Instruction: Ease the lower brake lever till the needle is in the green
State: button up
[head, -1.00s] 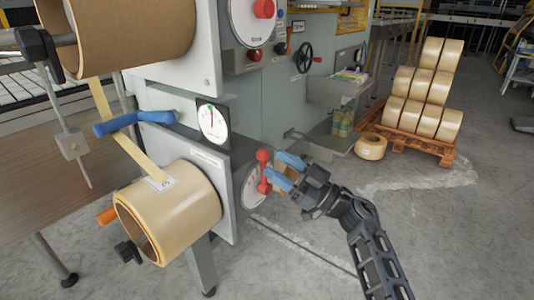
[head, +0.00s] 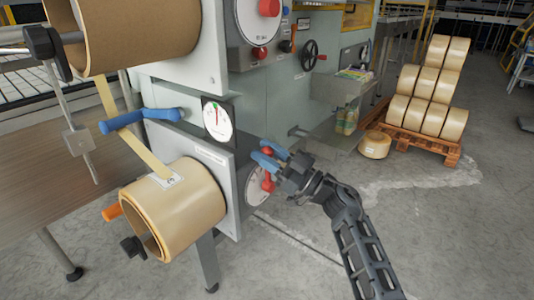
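The lower brake lever (head: 268,184) is a red handle on a round pale dial plate (head: 254,190), low on the machine's side. My gripper (head: 268,155) is at the lever's upper end, its two blue fingertips on either side of the red knob there. Whether the fingers touch or grip the knob cannot be told. The tension gauge (head: 218,121) is a white round dial with a green mark near its top. Its needle points roughly upward; its exact place against the green is too small to read.
The lower tape roll (head: 180,212) sticks out left of the lever, with a blue bar (head: 140,119) above it. An upper dial with a red knob (head: 269,7) sits higher. A pallet of rolls (head: 420,143) and a loose roll (head: 375,145) stand right.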

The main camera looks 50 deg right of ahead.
grip_shut()
jog(key=shift+a+r+n+y+p, duration=0.1)
jog(key=shift+a+n+y+p, duration=0.35)
jog(key=shift+n+p, duration=0.25)
jog(key=shift+a+n+g, duration=0.15)
jog(key=shift+n+g, duration=0.15)
jog(key=shift+n, duration=0.1)
jog(key=o, duration=0.6)
grip_release()
jog(key=shift+c, duration=0.2)
jog(key=v, duration=0.8)
jog(key=shift+b, duration=0.35)
